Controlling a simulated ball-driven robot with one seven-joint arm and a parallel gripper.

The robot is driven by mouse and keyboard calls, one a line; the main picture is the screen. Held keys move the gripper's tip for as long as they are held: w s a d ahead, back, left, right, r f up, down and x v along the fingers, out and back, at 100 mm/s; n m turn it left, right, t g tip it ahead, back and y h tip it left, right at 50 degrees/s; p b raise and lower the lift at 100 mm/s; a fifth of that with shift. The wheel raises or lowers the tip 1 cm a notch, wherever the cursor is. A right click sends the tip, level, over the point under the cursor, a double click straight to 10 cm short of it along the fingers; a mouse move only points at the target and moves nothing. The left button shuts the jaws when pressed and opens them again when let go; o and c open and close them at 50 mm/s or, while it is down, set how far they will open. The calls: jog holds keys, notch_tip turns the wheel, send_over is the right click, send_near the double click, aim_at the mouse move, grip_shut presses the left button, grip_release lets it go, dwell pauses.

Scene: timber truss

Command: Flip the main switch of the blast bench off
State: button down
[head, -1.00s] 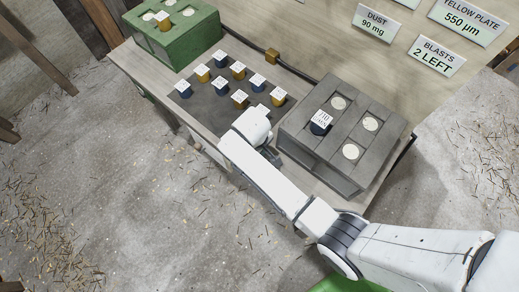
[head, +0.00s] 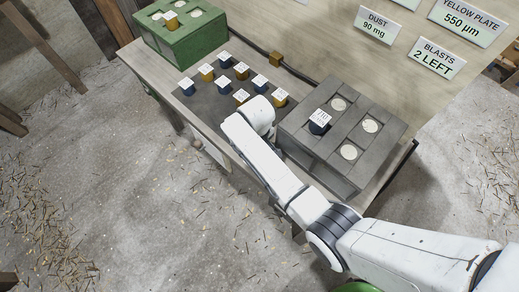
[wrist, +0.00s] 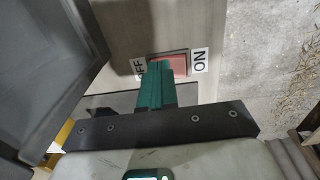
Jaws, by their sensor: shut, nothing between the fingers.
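The main switch (wrist: 179,64) is a red rocker on the bench's front face, seen in the wrist view. An OFF label is on its left, partly hidden, and an ON label (wrist: 199,61) is on its right. My gripper (wrist: 156,68) is shut and empty, its green fingers together, with the tips at the OFF side of the rocker. I cannot tell whether they touch it. In the head view my arm's white end (head: 250,118) is over the bench's front edge, and the switch is hidden there. The blast bench (head: 150,70) stands against the wall.
A grey box with round white discs (head: 358,112) stands on the bench right of my arm. A green box (head: 190,38) stands at the far left end. Several blue and yellow labelled blocks (head: 223,84) lie between them. The floor in front is open.

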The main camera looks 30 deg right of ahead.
jog(key=shift+s+a+f, duration=0.2)
jog(key=shift+s+f, duration=0.15)
jog(key=shift+f, duration=0.1)
jog(key=shift+s+a+p, duration=0.2)
jog(key=shift+a+p, duration=0.15)
jog(key=shift+a, duration=0.35)
jog(key=shift+r, duration=0.1)
jog(key=r+p, duration=0.4)
jog(key=r, duration=0.1)
jog(key=shift+w+r+p, duration=0.25)
jog(key=shift+w+p, duration=0.05)
jog(key=shift+p, duration=0.05)
notch_tip(320, 180, up, 9)
jog(key=b, duration=0.1)
